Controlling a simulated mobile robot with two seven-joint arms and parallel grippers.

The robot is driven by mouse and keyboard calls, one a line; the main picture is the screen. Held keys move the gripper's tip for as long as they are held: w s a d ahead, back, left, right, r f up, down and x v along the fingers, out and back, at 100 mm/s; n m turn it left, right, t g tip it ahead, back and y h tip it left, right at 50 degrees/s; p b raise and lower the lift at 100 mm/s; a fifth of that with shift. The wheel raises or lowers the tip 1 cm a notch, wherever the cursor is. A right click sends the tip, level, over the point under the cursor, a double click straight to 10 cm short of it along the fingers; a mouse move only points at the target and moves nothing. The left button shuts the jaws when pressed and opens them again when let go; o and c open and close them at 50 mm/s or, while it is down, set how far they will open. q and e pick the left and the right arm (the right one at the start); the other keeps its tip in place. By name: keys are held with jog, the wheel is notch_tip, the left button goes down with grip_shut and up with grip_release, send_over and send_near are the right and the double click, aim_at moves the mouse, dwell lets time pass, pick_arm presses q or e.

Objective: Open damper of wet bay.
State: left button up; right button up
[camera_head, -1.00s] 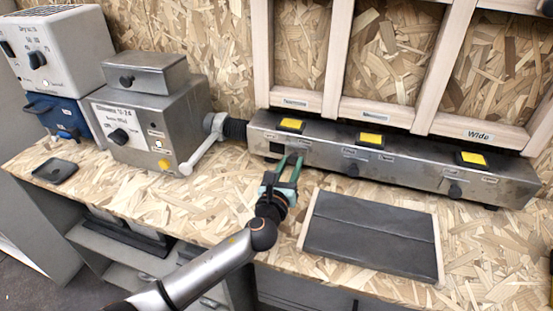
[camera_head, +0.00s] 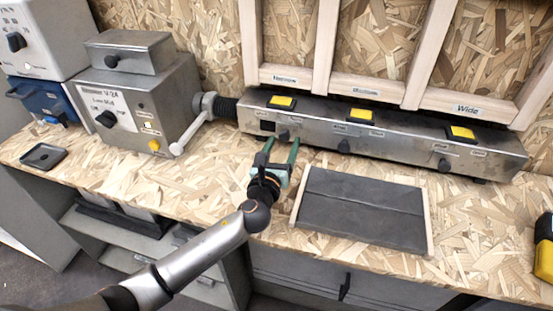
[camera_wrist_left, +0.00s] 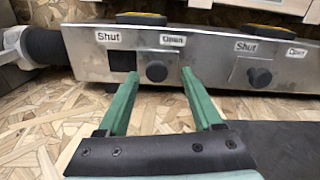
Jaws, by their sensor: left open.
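A long grey metal duct (camera_head: 395,147) runs along the back of the bench, with three dark damper knobs on its front: left (camera_head: 284,134), middle (camera_head: 344,146) and right (camera_head: 444,165). No label that I can read says wet. In the left wrist view the left knob (camera_wrist_left: 157,71) is below an "Open" label, right of a dark square opening (camera_wrist_left: 122,60) under "Shut". The second knob (camera_wrist_left: 259,77) is under its "Shut" label. My left gripper (camera_head: 281,143) is open, its green fingers either side of the left knob in view; contact is not visible. My right gripper is not in view.
Wooden frames labelled "Narrow" (camera_head: 284,79) and "Wide" (camera_head: 467,109) stand behind the duct. A dark flat panel (camera_head: 362,208) lies on the bench right of my gripper. A grey machine (camera_head: 150,105) with a pale lever (camera_head: 190,134) stands left.

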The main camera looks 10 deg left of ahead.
pick_arm(q)
jog(key=s+p, duration=0.1)
jog(key=s, duration=1)
jog(key=shift+a, duration=0.15)
jog(key=shift+s, duration=0.3)
